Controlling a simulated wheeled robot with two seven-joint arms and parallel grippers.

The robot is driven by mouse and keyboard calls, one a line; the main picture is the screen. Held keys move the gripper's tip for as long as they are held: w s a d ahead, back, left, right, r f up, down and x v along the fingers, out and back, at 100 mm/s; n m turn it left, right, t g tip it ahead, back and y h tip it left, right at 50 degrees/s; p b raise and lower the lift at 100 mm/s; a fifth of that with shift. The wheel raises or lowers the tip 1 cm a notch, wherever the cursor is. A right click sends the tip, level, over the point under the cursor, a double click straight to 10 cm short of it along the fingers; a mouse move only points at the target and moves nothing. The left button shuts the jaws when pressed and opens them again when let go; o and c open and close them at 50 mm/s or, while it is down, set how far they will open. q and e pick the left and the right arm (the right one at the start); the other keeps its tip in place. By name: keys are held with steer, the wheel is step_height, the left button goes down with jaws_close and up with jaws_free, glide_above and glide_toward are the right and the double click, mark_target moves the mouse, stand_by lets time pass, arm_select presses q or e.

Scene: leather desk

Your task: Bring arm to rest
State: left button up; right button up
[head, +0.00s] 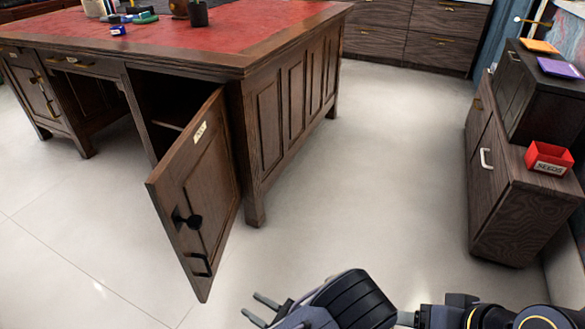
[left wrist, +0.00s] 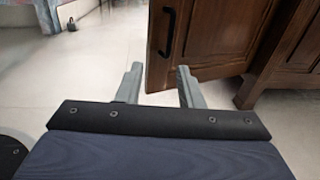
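My left gripper (head: 260,309) is at the bottom of the head view, its fingers apart and pointing left. In the left wrist view the left gripper (left wrist: 159,76) shows two separated fingers with nothing between them. Beyond the fingers is the open wooden cabinet door (left wrist: 222,45) with a dark handle (left wrist: 167,32). The gripper does not appear to touch it. In the head view the door (head: 213,170) stands swung out from the desk, with a pale label (head: 200,132). My right gripper does not show.
The desk (head: 280,120) has a red leather top (head: 210,35) with several small items. At right stands a dark cabinet (head: 490,190) bearing a red box (head: 549,159) marked "SEEDS". Pale floor (head: 380,190) lies clear between desk and cabinet.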

arm_select(q)
steer(key=s+a+r+n+g+h, duration=0.1)
steer(key=s+a+r+n+h, duration=0.3)
steer(key=r+n+h, duration=0.35)
steer(key=s+a+r+n+g+h+p, duration=0.15)
steer(key=s+a+r+n+h, duration=0.3)
steer(key=r+n, duration=0.5)
steer(key=s+a+r+n+g+h, duration=0.2)
steer(key=s+a+r+n+h, duration=0.25)
steer(key=r+n+h, duration=0.35)
step_height(320, 180, up, 38)
steer(key=y+p, duration=0.1)
steer(key=p, duration=3.6)
steer(key=shift+s+d+f+n+t+p, duration=0.15)
steer(key=shift+d+n+t+p, duration=0.15)
steer(key=shift+n+t, duration=0.1)
